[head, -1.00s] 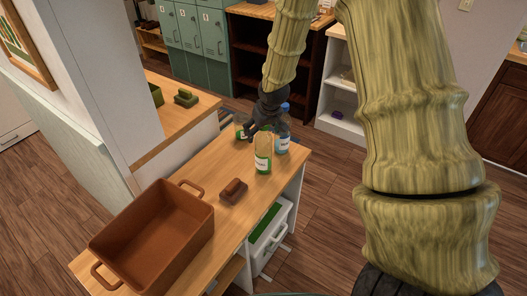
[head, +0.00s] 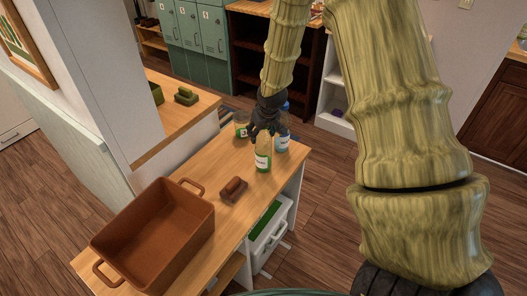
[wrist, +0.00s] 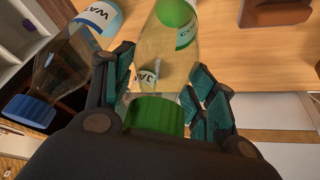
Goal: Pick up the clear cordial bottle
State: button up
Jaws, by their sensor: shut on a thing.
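The clear cordial bottle (head: 263,158) has a pale yellowish body, a green and white label and a green cap, which shows in the wrist view (wrist: 157,115). It appears upright on the wooden counter top; I cannot tell if its base is clear of the surface. My gripper (head: 264,132) comes down from above and is shut around the bottle's upper part. In the wrist view its fingers (wrist: 158,92) lie on either side of the neck, just beyond the cap.
A blue-capped water bottle (head: 282,142) stands close right of the cordial bottle, and a jar (head: 241,125) stands behind left. A brown block-like object (head: 233,190) and a brown handled bin (head: 150,240) are on the counter (head: 221,213) toward the front left.

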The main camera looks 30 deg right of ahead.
jog(key=shift+r, duration=0.1)
jog(key=shift+r+b, duration=0.7)
jog(key=shift+r, duration=0.9)
jog(key=s+a+b, duration=0.2)
jog(key=s, duration=0.5)
jog(key=s+a+r+b, duration=0.1)
jog(key=s+b, duration=0.1)
jog(key=s, duration=0.6)
jog(key=shift+s+a+r, duration=0.25)
jog(key=shift+a+r, duration=0.05)
jog(key=shift+a, duration=0.1)
